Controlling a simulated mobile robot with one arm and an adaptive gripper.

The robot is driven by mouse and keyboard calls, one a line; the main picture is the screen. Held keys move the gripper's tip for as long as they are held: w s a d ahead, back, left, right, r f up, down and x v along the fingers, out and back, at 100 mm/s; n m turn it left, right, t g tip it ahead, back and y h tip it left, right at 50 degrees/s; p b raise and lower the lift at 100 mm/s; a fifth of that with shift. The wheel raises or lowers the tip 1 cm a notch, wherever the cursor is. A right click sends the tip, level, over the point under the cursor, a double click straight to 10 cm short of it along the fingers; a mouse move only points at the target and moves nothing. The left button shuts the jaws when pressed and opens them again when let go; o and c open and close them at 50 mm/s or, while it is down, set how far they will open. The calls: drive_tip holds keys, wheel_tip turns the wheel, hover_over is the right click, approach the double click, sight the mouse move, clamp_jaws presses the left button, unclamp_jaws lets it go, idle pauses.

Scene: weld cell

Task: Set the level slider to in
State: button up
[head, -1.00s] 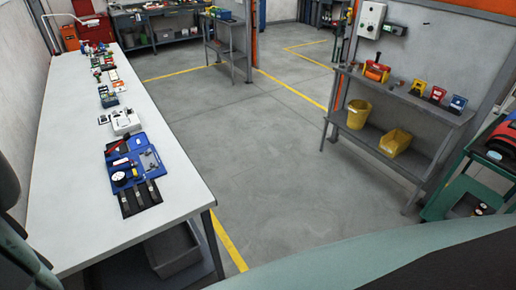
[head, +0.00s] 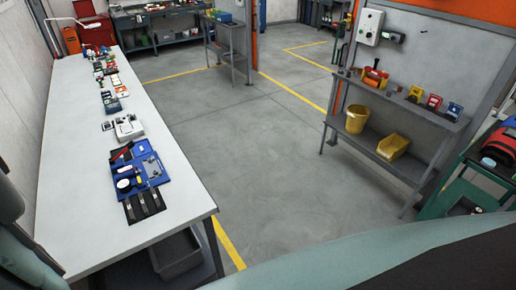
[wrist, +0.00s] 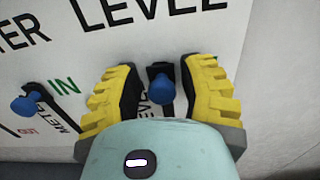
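In the wrist view a pale panel (wrist: 262,25) carries a large heading LEVEL. Below it is the level slider's blue round knob (wrist: 161,88), with a black piece of the slider (wrist: 160,70) just above it. My gripper (wrist: 161,92) has its two yellow-and-black fingers on either side of this knob, with a small gap showing on each side. It looks open around the knob, not closed on it. The lower track and most of the small lettering there are hidden by my gripper. The head view shows neither panel nor gripper.
A second slider with a blue knob (wrist: 22,106) sits left of my gripper, under lettering ending in TER. A green IN label (wrist: 63,87) lies beside it. In the head view a long white table (head: 90,190) stands left and a grey shelf (head: 420,110) right, with open floor between.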

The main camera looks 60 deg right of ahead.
drive_tip(key=shift+o, duration=1.2)
drive_tip(key=shift+f, duration=0.1)
drive_tip(key=shift+d, duration=0.15)
drive_tip(key=v, duration=1.2)
